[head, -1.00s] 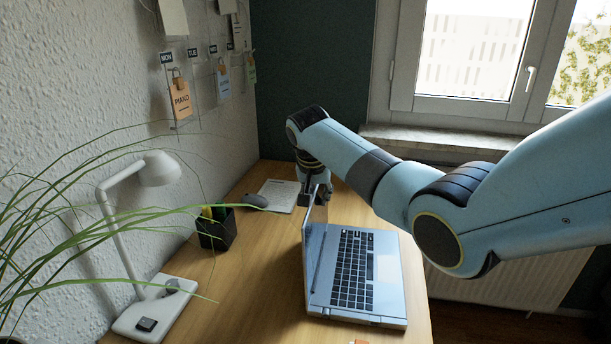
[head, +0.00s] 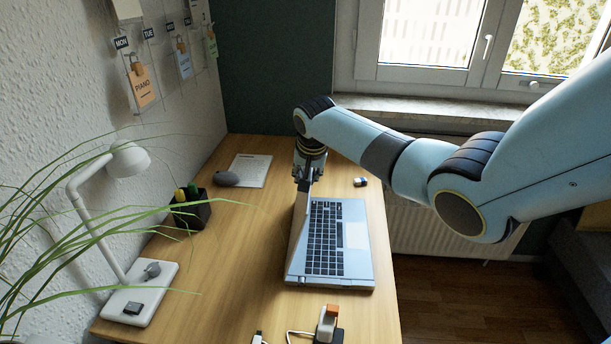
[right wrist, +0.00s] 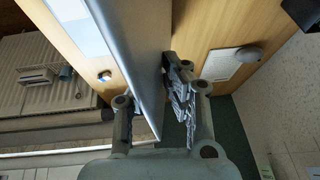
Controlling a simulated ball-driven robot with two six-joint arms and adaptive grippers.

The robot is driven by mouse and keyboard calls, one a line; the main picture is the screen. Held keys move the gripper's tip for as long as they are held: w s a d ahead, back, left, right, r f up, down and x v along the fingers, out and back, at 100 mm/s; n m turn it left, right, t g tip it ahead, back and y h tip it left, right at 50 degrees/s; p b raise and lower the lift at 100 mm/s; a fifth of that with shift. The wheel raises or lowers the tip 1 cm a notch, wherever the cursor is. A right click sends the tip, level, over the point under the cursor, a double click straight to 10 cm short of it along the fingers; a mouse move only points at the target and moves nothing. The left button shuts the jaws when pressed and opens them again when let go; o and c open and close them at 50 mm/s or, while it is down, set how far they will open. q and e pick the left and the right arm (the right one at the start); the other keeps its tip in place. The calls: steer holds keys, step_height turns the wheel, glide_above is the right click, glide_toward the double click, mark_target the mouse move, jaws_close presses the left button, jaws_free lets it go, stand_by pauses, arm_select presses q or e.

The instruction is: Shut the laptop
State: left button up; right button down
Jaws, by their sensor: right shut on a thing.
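The laptop's keyboard base (head: 345,264) lies on the desk, with its lid (head: 299,238) standing steeply up along the left side, seen nearly edge-on in the head view. My right gripper (head: 306,176) is at the far upper corner of the lid. In the right wrist view the lid (right wrist: 124,50) passes between the two fingers of my right gripper (right wrist: 150,90), which is shut on it. The hinge is mostly hidden behind the lid. My left gripper is not in view.
The wooden desk (head: 215,270) holds a pen cup (head: 191,213), a mouse (head: 227,179), a paper sheet (head: 252,170) and a white lamp (head: 137,295) to the left. An orange-and-white item (head: 328,322) with a cable lies in front. Plant leaves (head: 60,235) overhang the left side.

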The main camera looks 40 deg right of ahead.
steer(key=c, duration=1.5)
jaws_free()
steer(key=shift+d, duration=0.2)
steer(key=v, duration=1.2)
steer(key=shift+a, duration=0.1)
